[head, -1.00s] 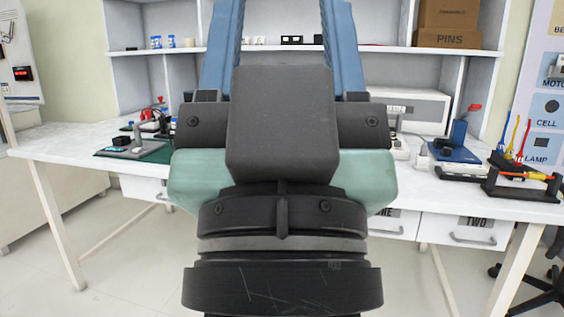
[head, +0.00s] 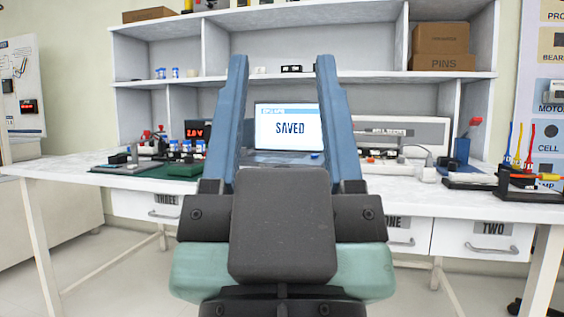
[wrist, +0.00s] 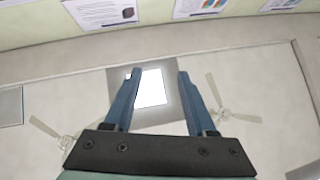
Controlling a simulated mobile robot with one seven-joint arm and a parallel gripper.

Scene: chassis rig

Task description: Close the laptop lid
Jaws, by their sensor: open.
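The laptop (head: 289,128) stands on the white workbench in the head view, its lid raised and its screen reading "SAVED". Its base shows only in part, low between my fingers. My gripper (head: 282,62) is open and empty, its two blue fingers pointing up on either side of the laptop as seen from the head. The gripper is in front of the bench, apart from the laptop. In the wrist view my gripper (wrist: 154,73) shows open against the ceiling, and the laptop is not in that view.
The workbench (head: 75,167) carries a green mat with tools (head: 130,166) and a red "2.0" display (head: 197,130) at left. A power strip (head: 387,167), blue device (head: 462,150) and tool rack (head: 530,183) stand at right. Shelves (head: 220,82) rise behind. The wrist view shows a ceiling light (wrist: 150,90).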

